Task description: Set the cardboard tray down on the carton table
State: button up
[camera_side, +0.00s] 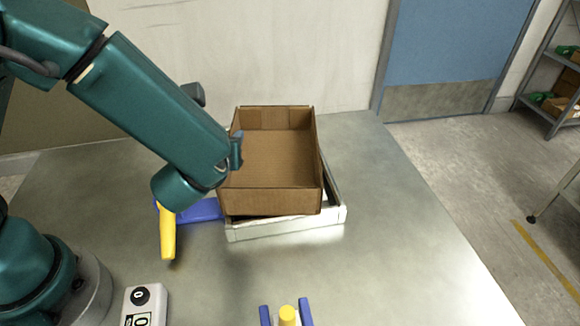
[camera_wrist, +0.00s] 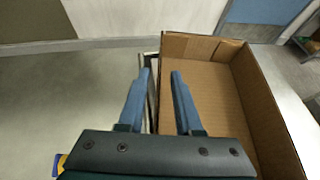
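The cardboard tray (camera_side: 268,202) is brown, open-topped and empty. It is upright over a low pale stand (camera_side: 290,229), apparently the carton table, and is turned slightly against it. The stand's edge shows past the tray's front and right. Whether the tray rests fully on it is hard to tell. In the wrist view the tray (camera_wrist: 205,85) lies to the right. My gripper (camera_wrist: 160,75) is open, its two blue fingers apart on either side of the tray's left wall, with gaps visible between. In the side view my gripper (camera_side: 238,150) is at the tray's left wall, partly hidden by my wrist.
A yellow bar (camera_side: 167,234) and a blue piece (camera_side: 203,210) lie left of the stand. A white box with a dial (camera_side: 145,303) stands at front left. A yellow-topped item (camera_side: 287,315) sits between blue posts at the front. The metal table (camera_side: 410,240) is clear at right.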

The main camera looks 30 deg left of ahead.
jog(key=shift+s+d+f, duration=0.1)
jog(key=v, duration=0.4)
jog(key=shift+s+d, duration=0.1)
jog(key=s+a+r+n+g+h, duration=0.1)
jog(key=s+a+r+n+g, duration=0.1)
jog(key=s+a+n+g, duration=1)
jog(key=s+d+r+n+t+h, duration=0.1)
jog(key=d+n+t+h, duration=0.4)
jog(key=n, duration=1)
jog(key=shift+s+d+r+n+t+h, duration=0.35)
jog(key=shift+d+r+t, duration=0.45)
jog(key=shift+d, duration=0.45)
jog(key=shift+o, duration=0.5)
jog(key=shift+d+r+n+h, duration=0.25)
jog(key=shift+d+r+n, duration=0.2)
jog(key=shift+n, duration=0.3)
